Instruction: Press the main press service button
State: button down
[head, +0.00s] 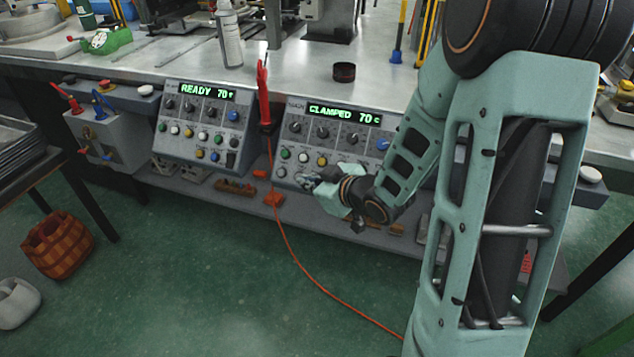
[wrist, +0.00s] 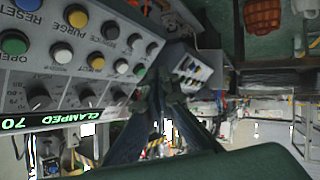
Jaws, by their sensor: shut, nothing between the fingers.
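The main press control panel (head: 330,140) has a lit display (head: 344,114) reading CLAMPED 70. It carries knobs and several coloured push buttons. In the wrist view the panel (wrist: 75,80) is upside down on the left. A label that seems to read SERVICE lies near a dark button (wrist: 110,30) and a pale button (wrist: 133,41); I cannot tell surely which it marks. My gripper (head: 309,182) is at the panel's lower button rows and hides some buttons in the head view. In the wrist view its fingertips (wrist: 163,82) are together and empty, beside the panel's button end; contact is unclear.
A second panel (head: 203,124) reading READY 70 stands left. A red tool (head: 264,95) stands between the panels, and an orange cable (head: 288,245) runs down to the floor. A shelf (head: 310,208) with small items lies below. A spray bottle (head: 229,35) stands on the bench.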

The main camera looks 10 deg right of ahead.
jog(key=w+d+f+b, duration=0.2)
jog(key=w+d+f, duration=0.1)
jog(key=w+f, duration=0.2)
dwell(0.3)
jog(key=shift+w+f, duration=0.1)
dwell(1.3)
jog(key=shift+w+d+f+b, duration=0.2)
jog(key=shift+w+f+b, duration=0.05)
jog(key=shift+w+b, duration=0.05)
